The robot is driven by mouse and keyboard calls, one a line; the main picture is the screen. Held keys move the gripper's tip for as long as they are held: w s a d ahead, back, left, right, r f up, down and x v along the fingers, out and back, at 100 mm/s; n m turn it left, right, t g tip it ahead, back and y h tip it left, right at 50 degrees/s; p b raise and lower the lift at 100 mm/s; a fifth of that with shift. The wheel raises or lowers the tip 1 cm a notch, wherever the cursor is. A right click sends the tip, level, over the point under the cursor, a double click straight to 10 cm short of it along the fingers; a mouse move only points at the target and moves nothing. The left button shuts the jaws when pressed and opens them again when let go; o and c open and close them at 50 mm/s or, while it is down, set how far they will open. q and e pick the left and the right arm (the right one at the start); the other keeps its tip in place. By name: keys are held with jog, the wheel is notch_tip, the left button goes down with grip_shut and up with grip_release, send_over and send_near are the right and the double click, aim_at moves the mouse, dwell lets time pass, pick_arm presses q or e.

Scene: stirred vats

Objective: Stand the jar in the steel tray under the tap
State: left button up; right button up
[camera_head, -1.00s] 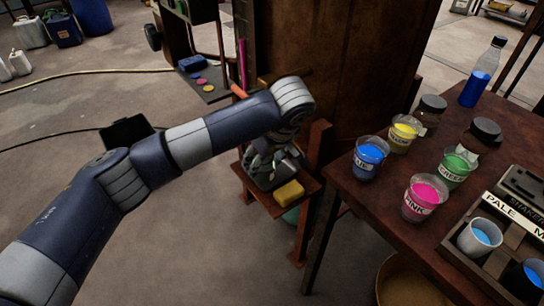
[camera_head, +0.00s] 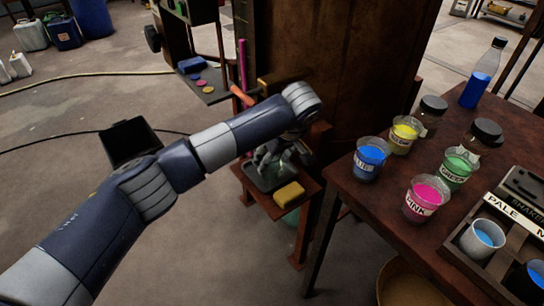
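My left arm reaches in from the left to the small shelf below the rusty vat. My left gripper (camera_head: 278,158) is low over the dark steel tray (camera_head: 262,180) on that shelf, partly hidden by my own wrist. I cannot tell whether its fingers are open or hold a jar; no jar shows clearly there. An orange handle (camera_head: 242,96), perhaps the tap's, shows above the arm; the spout is not clearly visible. Two black-lidded glass jars (camera_head: 432,108) (camera_head: 484,133) stand upright on the right table. My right gripper is not in view.
A yellow sponge (camera_head: 289,194) lies on the shelf beside the tray. The right table (camera_head: 375,205) holds several paint cups, including blue (camera_head: 368,160) and pink (camera_head: 424,198), and a blue bottle (camera_head: 480,78). The rusty vat (camera_head: 340,65) rises behind the shelf.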

pick_arm(q)
jog(key=o, duration=1)
jog(key=shift+f, duration=0.1)
jog(key=shift+c, duration=0.2)
jog(key=shift+o, duration=1.1)
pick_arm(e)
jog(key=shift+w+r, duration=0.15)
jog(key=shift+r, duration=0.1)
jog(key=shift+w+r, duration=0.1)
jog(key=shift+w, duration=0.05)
pick_arm(q)
jog(key=p+v, duration=0.1)
jog(key=v, duration=1.1)
jog(key=shift+r, duration=0.2)
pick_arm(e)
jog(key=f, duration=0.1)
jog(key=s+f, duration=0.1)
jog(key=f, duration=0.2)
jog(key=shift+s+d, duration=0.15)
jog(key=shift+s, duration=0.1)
